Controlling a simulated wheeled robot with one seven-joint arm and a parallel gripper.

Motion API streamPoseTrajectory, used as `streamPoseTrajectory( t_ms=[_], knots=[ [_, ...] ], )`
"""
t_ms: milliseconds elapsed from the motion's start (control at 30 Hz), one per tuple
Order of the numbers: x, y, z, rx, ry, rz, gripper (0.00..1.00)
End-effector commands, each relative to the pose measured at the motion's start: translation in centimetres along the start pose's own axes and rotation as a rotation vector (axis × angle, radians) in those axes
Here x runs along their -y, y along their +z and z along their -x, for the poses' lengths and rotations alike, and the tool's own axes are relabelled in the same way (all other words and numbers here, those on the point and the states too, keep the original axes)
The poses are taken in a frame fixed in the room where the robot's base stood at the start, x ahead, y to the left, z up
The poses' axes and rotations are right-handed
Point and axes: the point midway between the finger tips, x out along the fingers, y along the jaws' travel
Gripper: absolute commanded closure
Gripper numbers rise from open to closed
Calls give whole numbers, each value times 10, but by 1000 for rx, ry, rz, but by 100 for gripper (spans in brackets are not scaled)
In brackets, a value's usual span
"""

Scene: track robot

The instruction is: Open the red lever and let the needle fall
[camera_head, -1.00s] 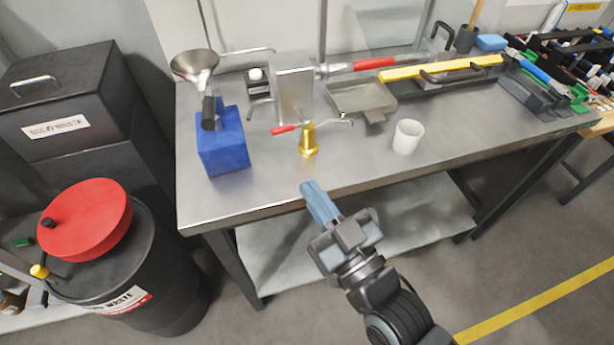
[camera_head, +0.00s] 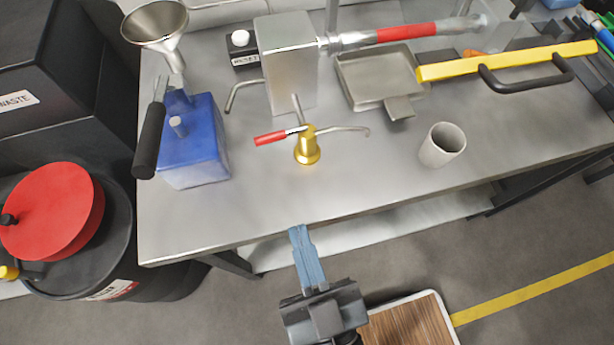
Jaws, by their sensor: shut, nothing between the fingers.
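The red lever (camera_head: 272,138) sticks out to the left from a small gold fitting (camera_head: 307,150), which stands upright on the steel bench. A thin curved metal spout reaches to the right from the same fitting. I cannot make out a separate needle. My gripper (camera_head: 298,232) is shut and empty, its blue fingers pointing up the picture. It is in front of the bench's front edge, below the fitting in the picture and apart from the lever.
A blue block (camera_head: 195,145) with a black-handled tool (camera_head: 150,140) stands left of the fitting. A metal box (camera_head: 290,65) is behind it. A white cup (camera_head: 442,145), a metal tray (camera_head: 375,80) and a yellow bar (camera_head: 510,62) are to the right. A red-lidded drum (camera_head: 50,210) stands left.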

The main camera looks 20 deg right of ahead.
Motion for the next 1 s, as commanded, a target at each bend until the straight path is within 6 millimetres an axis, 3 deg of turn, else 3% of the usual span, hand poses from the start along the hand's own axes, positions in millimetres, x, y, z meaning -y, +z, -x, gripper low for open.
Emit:
streamPoseTrajectory(
  t_ms=[300, 500, 700, 1000],
  knots=[
    [-1, -3, -66, -4, 2, 1, 100],
    [-1, -2, -97, -2, 2, 1, 100],
    [-1, 0, -112, 1, 2, 0, 100],
    [-1, 0, -115, 1, 1, 0, 100]
  ],
)
